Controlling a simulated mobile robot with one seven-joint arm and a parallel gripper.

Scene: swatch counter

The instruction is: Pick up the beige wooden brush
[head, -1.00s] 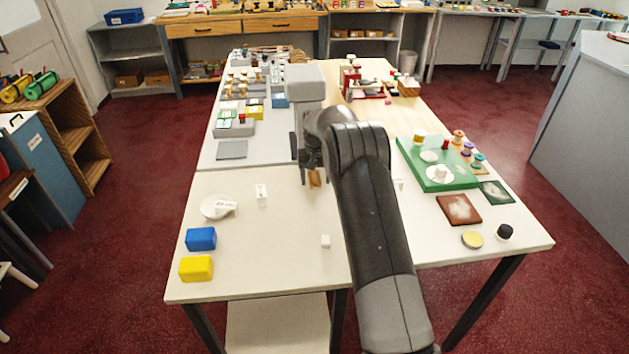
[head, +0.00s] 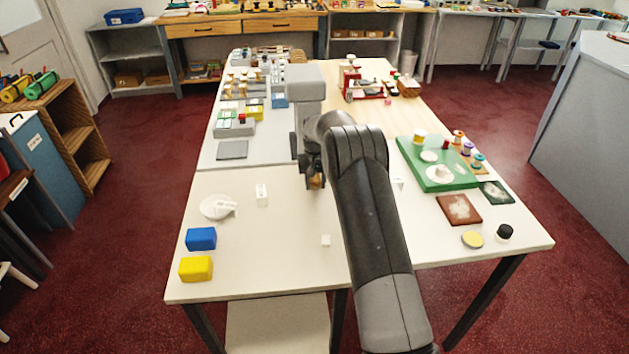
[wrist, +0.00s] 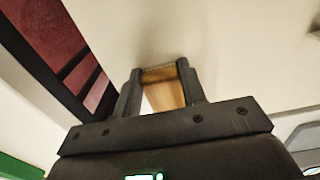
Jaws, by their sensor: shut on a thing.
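The beige wooden brush (wrist: 165,92) shows in the wrist view as a tan wooden block between the two dark fingers of my gripper (wrist: 160,80). My gripper is shut on it. In the head view only a small brown part of the brush (head: 316,182) shows, low between the fingers of my gripper (head: 314,184), over the pale table (head: 280,215). My gripper and arm hide the rest. I cannot tell whether the brush still touches the table.
To the left are a white dish (head: 213,208), a blue block (head: 201,239) and a yellow block (head: 196,269). A green board (head: 436,165) with spools lies right of my arm. The front table area is mostly clear.

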